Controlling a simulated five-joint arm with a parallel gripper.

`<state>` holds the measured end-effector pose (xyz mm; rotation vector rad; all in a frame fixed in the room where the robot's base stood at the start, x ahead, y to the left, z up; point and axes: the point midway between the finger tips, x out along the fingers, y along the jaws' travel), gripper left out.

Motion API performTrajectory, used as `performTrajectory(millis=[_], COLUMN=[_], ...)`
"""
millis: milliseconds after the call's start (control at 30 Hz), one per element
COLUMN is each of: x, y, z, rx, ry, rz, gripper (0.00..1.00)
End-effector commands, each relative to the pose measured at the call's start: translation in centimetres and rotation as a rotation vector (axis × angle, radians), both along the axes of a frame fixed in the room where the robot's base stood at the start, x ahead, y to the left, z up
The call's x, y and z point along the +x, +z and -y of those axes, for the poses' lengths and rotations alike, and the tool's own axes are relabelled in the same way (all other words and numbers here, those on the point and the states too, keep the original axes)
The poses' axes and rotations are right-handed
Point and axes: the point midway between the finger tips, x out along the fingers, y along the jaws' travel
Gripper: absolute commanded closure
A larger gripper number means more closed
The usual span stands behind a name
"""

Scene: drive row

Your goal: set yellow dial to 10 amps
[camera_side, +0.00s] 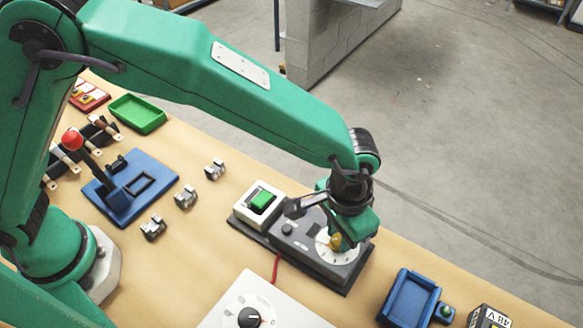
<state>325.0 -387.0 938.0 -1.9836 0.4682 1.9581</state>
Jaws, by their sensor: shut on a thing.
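The yellow dial (336,241) sits on a pale round scale (325,252) on the dark grey control box (317,259). My gripper (338,236) is directly above it, pointing down, with its jaws shut on the yellow dial. The gripper and wrist cover part of the dial and the far side of its scale. The scale's markings and the dial's pointing direction are too small and hidden to read.
A green switch (262,200) in a white frame adjoins the box. A white panel with a black knob (249,318) lies in front. A blue tray (407,301) stands to the right. A blue lever base with a red-knobbed lever (72,139) and several metal clips lie left.

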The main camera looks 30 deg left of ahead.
Motion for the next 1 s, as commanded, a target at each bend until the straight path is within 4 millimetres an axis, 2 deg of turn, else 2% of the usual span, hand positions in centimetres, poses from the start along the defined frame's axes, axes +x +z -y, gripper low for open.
performTrajectory(millis=[333, 733, 767, 833, 1000], x=[0.1, 0.14, 0.14, 0.13, 0.09], y=[0.01, 0.0, 0.0, 0.0, 0.01], z=[-0.25, -0.35, -0.35, -0.3, -0.19], rx=[0.011, 0.013, 0.013, 0.012, 0.011], ry=[-0.208, -0.235, -0.235, -0.235, -0.237], rz=[-0.007, -0.008, -0.008, -0.008, -0.006], gripper=[0.98, 0.98, 0.69, 0.56, 0.53])
